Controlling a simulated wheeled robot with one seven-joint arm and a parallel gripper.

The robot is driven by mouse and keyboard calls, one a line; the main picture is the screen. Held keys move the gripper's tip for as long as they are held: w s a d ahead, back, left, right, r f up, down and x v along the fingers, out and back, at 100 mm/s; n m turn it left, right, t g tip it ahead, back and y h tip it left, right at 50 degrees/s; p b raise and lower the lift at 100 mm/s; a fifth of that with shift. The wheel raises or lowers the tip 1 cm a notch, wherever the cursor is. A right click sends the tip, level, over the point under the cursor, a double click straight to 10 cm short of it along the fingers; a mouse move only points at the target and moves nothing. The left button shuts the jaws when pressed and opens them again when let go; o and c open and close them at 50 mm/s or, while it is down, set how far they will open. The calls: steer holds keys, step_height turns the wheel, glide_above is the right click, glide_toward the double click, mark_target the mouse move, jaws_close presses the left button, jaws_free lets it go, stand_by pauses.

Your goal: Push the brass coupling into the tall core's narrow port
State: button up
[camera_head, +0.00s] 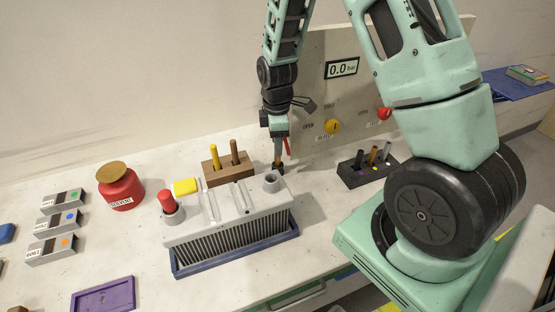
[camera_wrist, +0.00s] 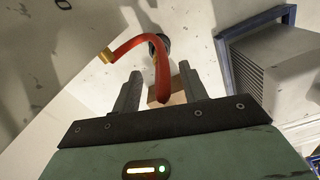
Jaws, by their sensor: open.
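The core (camera_head: 235,218) is a grey finned block in a blue tray (camera_head: 240,257); its side and tray also show in the wrist view (camera_wrist: 290,65). One round grey port (camera_head: 272,181) stands at its right end; a red-capped fitting (camera_head: 170,205) stands at its left end. A curved red hose (camera_wrist: 135,42) with a brass-coloured end (camera_wrist: 107,55), which looks like the coupling, crosses ahead of my fingers. In the head view only a thin red strip (camera_head: 286,146) shows. My gripper (camera_head: 278,168) is open, pointing down behind the right port. Its fingers (camera_wrist: 160,72) are apart, the hose's lower part between them.
A wooden block (camera_head: 228,175) with yellow and brown pegs stands behind the core. A black holder (camera_head: 368,170) with several pegs is to the right. A panel (camera_head: 310,75) reading 0.0 bar stands behind. A red pot (camera_head: 121,190) is left, and a purple tray (camera_head: 103,296) is in front.

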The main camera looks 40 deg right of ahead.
mark_target(278, 165)
steer(key=shift+d+f+p, duration=0.15)
steer(key=shift+f+p, duration=0.9)
steer(key=shift+f, duration=1.7)
jaws_close()
